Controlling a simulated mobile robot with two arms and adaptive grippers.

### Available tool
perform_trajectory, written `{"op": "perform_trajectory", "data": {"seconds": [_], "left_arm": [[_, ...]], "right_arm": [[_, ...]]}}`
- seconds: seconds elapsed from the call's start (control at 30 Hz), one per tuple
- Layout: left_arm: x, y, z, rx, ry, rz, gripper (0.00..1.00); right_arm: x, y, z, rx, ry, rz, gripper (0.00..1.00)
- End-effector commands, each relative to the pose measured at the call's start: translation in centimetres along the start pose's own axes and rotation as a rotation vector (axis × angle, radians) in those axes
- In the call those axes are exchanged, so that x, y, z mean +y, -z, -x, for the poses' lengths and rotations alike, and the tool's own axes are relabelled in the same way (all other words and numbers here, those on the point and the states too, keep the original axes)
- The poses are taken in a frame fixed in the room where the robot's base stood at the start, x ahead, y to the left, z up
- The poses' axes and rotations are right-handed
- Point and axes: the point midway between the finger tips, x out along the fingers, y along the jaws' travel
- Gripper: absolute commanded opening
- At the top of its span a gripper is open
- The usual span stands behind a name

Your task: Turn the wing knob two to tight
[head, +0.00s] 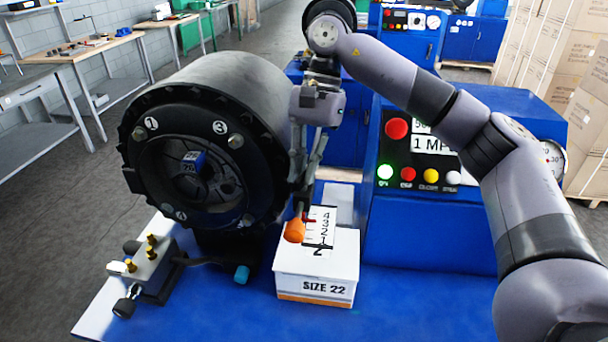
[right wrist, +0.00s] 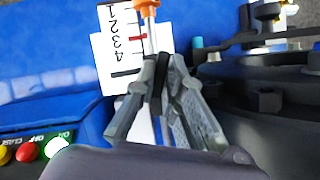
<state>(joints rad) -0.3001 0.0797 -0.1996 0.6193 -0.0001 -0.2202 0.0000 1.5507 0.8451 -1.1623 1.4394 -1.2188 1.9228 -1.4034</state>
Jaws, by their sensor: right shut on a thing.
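The round black crimper head (head: 195,85) shows 1, 3 and 4 labels on its face, with a small silver bolt-like knob by each. A similar knob (head: 247,220) sits at its lower right. I see no 2 label, and cannot tell which part is wing knob two. My right gripper (head: 300,203) is just right of the crimper head, pointing down above a white box. In the right wrist view, its fingers (right wrist: 160,80) are shut on the metal shaft of an orange-handled tool (right wrist: 148,28). The orange end hangs over the box. My left gripper is not in view.
The white SIZE 22 box (head: 316,288) bears a 1–4 scale. A valve block (head: 150,268) with brass fittings is at front left. A blue control panel (head: 410,225) with coloured buttons stands at right. The blue bench top (head: 400,310) is clear at front right.

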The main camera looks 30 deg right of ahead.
Motion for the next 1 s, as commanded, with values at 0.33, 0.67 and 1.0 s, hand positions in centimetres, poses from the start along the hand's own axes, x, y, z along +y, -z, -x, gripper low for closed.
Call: {"op": "perform_trajectory", "data": {"seconds": [0.33, 0.67, 1.0], "left_arm": [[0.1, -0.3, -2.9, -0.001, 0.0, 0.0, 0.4], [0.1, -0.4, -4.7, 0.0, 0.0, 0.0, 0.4], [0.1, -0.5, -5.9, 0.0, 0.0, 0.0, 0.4]], "right_arm": [[0.2, 0.1, -0.3, 0.0, 0.129, -0.302, 0.0], [0.3, 0.0, -0.3, 0.0, 0.249, -0.591, 0.0], [0.5, -0.2, -0.2, 0.0, 0.366, -0.872, 0.0]]}}
